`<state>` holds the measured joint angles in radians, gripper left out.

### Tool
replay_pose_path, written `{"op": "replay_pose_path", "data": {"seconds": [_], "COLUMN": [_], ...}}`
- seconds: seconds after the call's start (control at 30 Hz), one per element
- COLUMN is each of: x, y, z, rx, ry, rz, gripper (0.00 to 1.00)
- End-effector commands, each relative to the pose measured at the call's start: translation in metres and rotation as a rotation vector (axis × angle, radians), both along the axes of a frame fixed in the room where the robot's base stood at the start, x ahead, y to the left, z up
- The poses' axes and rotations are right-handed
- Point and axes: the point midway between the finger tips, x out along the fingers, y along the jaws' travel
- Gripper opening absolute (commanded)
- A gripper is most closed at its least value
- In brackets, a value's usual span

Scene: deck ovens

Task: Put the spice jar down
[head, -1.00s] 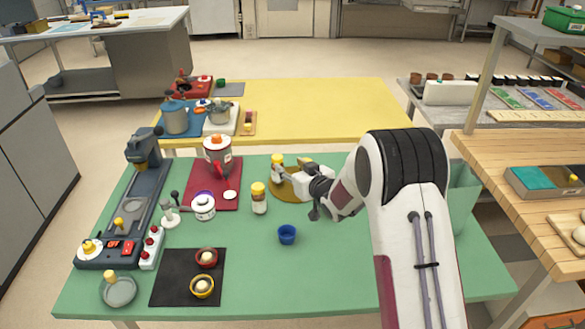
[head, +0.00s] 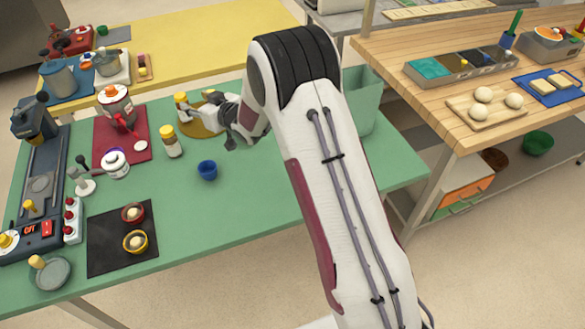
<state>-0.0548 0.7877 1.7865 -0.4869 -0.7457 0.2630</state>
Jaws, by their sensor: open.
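A spice jar (head: 182,106) with a yellow cap stands upright at the left edge of a round tan mat (head: 206,131) on the green table (head: 255,190). My gripper (head: 197,109) reaches in from the right at low height, with its end beside this jar. It is open; the gap between its fingers and the jar is too small to make out. A second, similar yellow-capped jar (head: 172,143) stands on the bare table nearer the front. The pictures do not show which jar the task means.
A blue cup (head: 207,170) stands in front of my gripper. A red mat (head: 128,155) with a red-and-white grinder (head: 114,101) lies to the left. A green bin (head: 362,100) stands right of my arm. The table's front middle is clear.

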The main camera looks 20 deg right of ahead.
Motion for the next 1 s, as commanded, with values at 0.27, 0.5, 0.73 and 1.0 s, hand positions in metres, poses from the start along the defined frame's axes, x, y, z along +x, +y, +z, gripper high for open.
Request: {"op": "replay_pose_path", "data": {"seconds": [0.27,0.5,0.73,1.0], "x": [-0.008,-0.03,-0.062,-0.111], "y": [-0.014,-0.038,-0.062,-0.088], "z": [0.026,0.065,0.1,0.133], "rx": [-0.03,-0.077,-0.118,-0.151], "ry": [0.021,0.071,0.131,0.208], "rz": [-0.039,-0.108,-0.175,-0.246], "gripper": [0.42,0.42,0.42,0.42]}}
